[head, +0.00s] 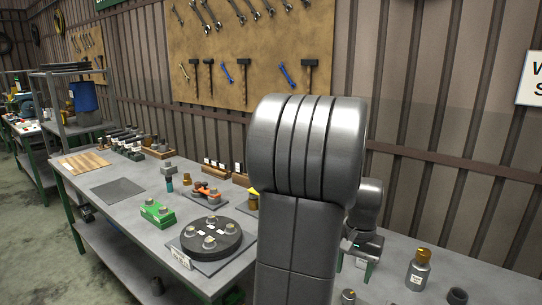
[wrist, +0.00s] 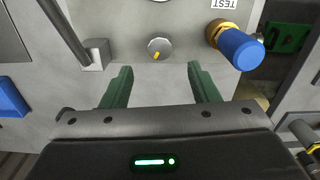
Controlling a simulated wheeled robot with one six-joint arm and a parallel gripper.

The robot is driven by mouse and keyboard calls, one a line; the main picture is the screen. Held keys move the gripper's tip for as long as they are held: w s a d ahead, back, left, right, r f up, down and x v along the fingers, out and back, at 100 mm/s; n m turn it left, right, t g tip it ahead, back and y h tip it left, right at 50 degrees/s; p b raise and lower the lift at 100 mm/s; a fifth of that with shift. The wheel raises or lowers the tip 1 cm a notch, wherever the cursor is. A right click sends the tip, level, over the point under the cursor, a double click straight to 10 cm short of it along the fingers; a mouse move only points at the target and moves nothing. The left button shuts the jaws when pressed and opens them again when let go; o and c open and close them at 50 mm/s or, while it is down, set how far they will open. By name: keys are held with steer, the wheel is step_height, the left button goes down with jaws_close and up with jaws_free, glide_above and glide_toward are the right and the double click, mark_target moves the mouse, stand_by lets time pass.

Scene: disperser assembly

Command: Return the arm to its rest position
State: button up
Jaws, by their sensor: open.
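My arm (head: 308,155) rises large in the middle of the head view and hides part of the bench behind it. My gripper (head: 355,266) shows partly behind the arm, low over the right part of the bench. In the wrist view my gripper (wrist: 160,88) has its two green fingers wide apart, with nothing between them. A small round knob with a yellow mark (wrist: 159,49) lies just beyond the fingertips on a grey surface.
In the wrist view a blue-capped brass fitting (wrist: 238,47) sits right of the fingers and a grey lever (wrist: 95,54) left. On the bench (head: 140,207) stand a black round fixture (head: 211,253), a green block (head: 157,212) and a brass-topped bottle (head: 419,270).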

mark_target(349, 294)
step_height(349, 294, down, 9)
steer(key=shift+s+r, duration=0.1)
steer(key=shift+r+n, duration=0.25)
steer(key=shift+n, duration=0.95)
steer(key=n, duration=0.5)
steer(key=shift+n+p, duration=0.3)
steer(key=shift+p, duration=0.05)
step_height(349, 294, up, 14)
steer(key=shift+f, duration=0.15)
